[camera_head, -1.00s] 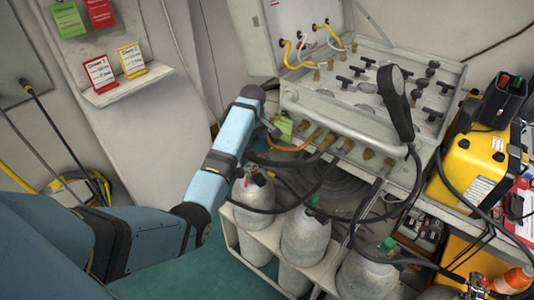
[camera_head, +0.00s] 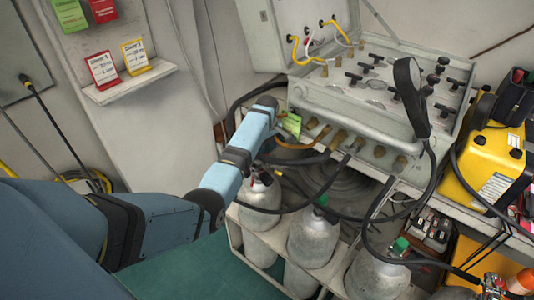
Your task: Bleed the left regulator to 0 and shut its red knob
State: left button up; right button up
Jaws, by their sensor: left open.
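The grey air panel (camera_head: 345,98) stands open at the upper middle, with black T-shaped knobs on its top and brass fittings along its front. My left arm reaches in from the left. Its gripper (camera_head: 279,131) is at the panel's front left corner, beside a green tag (camera_head: 291,123); it is open, small and partly hidden by my wrist. Below my forearm, a grey cylinder (camera_head: 259,205) stands leftmost in the rack, with a small reddish part at its valve, partly covered. I cannot clearly make out the left regulator, its gauge or its red knob. My right gripper is not in view.
More cylinders with green caps (camera_head: 316,237) stand in the white rack. Black hoses (camera_head: 432,185) loop in front of the panel. A yellow case (camera_head: 490,165) is at right. A shelf with cards (camera_head: 130,83) is on the left wall.

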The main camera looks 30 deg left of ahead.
aim_at(267, 156)
pick_arm(q)
notch_tip(267, 156, down, 2)
jog(key=shift+f, duration=0.45)
jog(key=shift+c, duration=0.5)
grip_shut()
